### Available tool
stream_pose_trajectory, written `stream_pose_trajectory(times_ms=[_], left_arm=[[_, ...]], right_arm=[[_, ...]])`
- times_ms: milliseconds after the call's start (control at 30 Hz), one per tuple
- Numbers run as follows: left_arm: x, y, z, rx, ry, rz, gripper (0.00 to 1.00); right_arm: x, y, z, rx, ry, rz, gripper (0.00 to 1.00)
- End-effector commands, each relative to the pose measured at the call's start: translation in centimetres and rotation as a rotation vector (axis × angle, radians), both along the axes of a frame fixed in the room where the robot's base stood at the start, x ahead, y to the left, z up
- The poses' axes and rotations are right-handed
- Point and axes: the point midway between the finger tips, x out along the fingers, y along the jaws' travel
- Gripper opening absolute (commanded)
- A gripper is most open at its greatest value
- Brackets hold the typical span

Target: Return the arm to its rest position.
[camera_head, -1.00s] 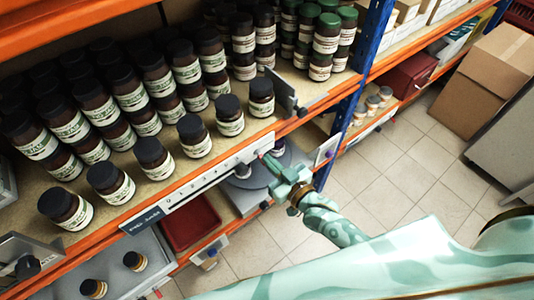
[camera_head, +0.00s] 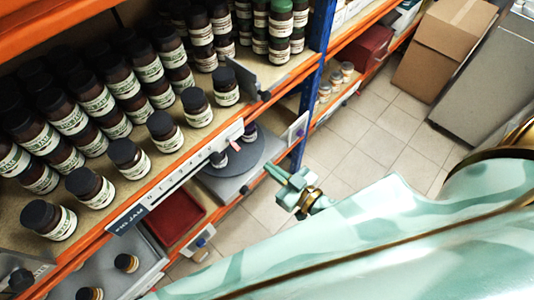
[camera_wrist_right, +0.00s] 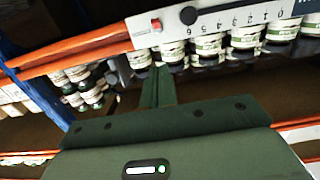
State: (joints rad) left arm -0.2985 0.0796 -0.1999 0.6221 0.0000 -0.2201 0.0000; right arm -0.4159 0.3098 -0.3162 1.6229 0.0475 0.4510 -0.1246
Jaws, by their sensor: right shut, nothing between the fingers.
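My right arm, pale green, comes in from the lower right in the head view. Its right gripper (camera_head: 276,173) is shut and empty, in front of the shelf, over the aisle side. It appears apart from the white scale rail (camera_head: 190,172) on the shelf's front edge. In the right wrist view the shut fingers (camera_wrist_right: 158,85) point toward the shelf, with the scale rail (camera_wrist_right: 225,22) above them and nothing held. My left gripper does not show.
Dark-lidded jars (camera_head: 165,131) crowd the upper shelf. Below stand a round grey plate (camera_head: 235,158) and a red tray (camera_head: 178,218). A blue post (camera_head: 314,75) rises beside the gripper. A cardboard box (camera_head: 445,45) stands on the tiled floor (camera_head: 370,130), which has free room.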

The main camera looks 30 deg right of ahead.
Motion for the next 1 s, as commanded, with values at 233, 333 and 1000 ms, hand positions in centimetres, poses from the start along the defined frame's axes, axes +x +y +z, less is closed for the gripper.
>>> stream_pose_trajectory(times_ms=[233,333,1000], left_arm=[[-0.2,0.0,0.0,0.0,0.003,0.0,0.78],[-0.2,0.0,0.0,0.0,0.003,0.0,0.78],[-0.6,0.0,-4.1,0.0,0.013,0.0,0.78]], right_arm=[[0.0,0.0,0.0,-0.001,0.0,0.0,0.0],[0.0,0.0,0.0,-0.001,0.0,0.0,0.0],[-15.4,-7.6,-29.5,-0.407,0.832,-0.05,0.0]])
